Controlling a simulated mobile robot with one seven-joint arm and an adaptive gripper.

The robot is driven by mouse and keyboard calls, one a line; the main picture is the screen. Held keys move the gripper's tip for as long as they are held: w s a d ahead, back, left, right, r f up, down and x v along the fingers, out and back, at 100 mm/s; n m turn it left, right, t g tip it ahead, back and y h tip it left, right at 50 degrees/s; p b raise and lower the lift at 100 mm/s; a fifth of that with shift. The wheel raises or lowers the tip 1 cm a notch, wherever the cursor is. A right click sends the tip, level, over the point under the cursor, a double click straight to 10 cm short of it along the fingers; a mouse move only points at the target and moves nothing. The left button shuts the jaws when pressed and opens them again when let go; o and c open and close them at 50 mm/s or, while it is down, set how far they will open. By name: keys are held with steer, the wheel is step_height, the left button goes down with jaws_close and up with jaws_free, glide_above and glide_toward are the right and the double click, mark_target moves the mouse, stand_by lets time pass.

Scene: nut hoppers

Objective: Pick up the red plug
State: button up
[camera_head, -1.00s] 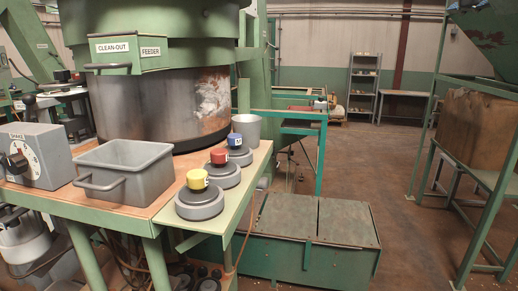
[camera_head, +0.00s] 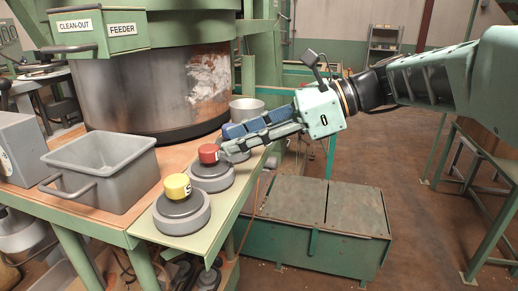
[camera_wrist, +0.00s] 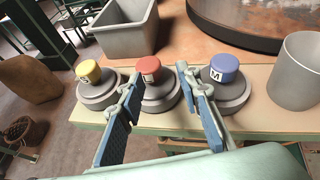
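The red plug (camera_head: 208,153) sits upright on the middle one of three round grey bases on the green ledge. In the wrist view the red plug (camera_wrist: 148,66) is just beyond my fingertips, nearer the left finger. My gripper (camera_head: 222,140) reaches in from the right, with its tips close beside the plug. In the wrist view my gripper (camera_wrist: 160,76) is open with nothing held, its blue-padded fingers spread. I cannot tell whether a finger touches the plug.
The yellow plug (camera_head: 178,187) stands in front on its own base. The blue plug (camera_wrist: 224,66), marked M, stands right in the wrist view, hidden by my gripper in the head view. A grey bin (camera_head: 104,182) and a grey cup (camera_wrist: 297,72) stand nearby.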

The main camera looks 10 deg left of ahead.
mark_target(217, 148)
steer(key=shift+g, duration=0.4)
steer(key=x, duration=0.2)
steer(key=s+x, duration=0.1)
steer(key=x, duration=0.2)
steer(key=shift+s+a, duration=0.25)
steer(key=shift+x, duration=3.05)
steer(key=shift+r, duration=0.1)
steer(key=shift+c, duration=0.7)
jaws_close()
